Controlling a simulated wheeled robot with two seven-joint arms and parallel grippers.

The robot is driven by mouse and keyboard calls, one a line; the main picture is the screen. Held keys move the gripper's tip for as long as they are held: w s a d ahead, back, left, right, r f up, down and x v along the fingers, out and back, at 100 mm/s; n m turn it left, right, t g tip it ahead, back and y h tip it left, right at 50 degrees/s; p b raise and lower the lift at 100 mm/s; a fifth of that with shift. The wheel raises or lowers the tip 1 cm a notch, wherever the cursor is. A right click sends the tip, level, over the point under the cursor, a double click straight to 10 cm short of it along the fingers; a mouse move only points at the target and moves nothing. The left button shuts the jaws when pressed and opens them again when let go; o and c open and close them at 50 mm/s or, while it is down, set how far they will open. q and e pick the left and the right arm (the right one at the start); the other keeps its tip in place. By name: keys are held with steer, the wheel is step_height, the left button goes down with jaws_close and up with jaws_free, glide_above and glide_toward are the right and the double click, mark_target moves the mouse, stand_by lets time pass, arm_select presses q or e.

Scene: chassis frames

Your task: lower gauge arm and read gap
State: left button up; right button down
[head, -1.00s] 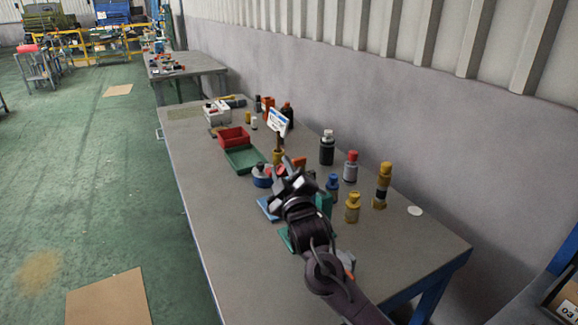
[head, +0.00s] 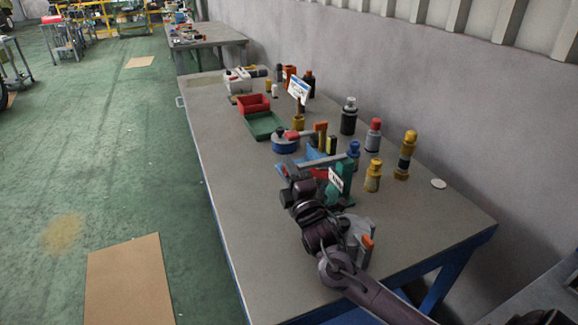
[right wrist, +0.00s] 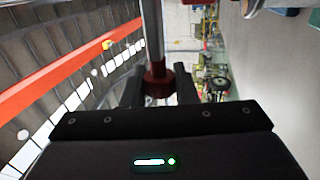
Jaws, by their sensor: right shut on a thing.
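A green gauge stand (head: 346,184) with a white label (head: 336,180) stands on the workbench in the head view. A grey bar (head: 322,161), which looks like the gauge arm, runs roughly level above blue and red parts behind my right gripper. My right gripper (head: 286,184) is at the left of the stand, near the bar's left end. In the right wrist view, its fingers (right wrist: 160,88) are shut on a red collar (right wrist: 157,78) on a grey rod (right wrist: 152,30). The gripper hides part of the gauge in the head view. My left gripper is not in view.
Red (head: 254,104) and green (head: 265,125) trays lie farther back. The bench's left side (head: 220,160) is clear.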

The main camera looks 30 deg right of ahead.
steer(key=shift+f, duration=0.1)
stand_by(0.4)
steer(key=c, duration=1.2)
jaws_free()
step_height(320, 180, up, 20)
steer(key=shift+b, duration=0.3)
